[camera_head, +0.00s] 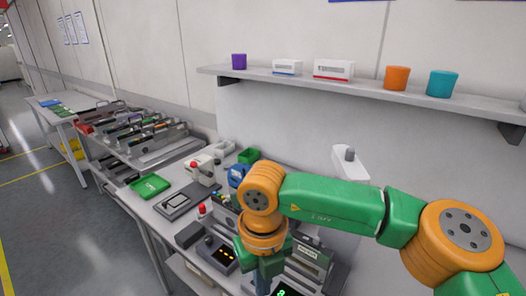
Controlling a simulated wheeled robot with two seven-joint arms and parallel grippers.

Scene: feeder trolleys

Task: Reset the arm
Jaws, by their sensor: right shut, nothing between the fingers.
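My right arm (335,203), green with orange joints, comes in from the lower right and reaches across the bench. Its wrist points down over the bench, and my right gripper (262,281) is at the bottom edge of the view, shut, with nothing seen held in it. The fingertips are partly cut off or hidden. My left arm and left gripper are not in view.
The grey bench (150,212) carries a green tray (150,186), a dark device (176,202) and boxes with red buttons. A feeder trolley (165,152) stands to the left. A wall shelf (370,88) holds cups and boxes. The floor at left is clear.

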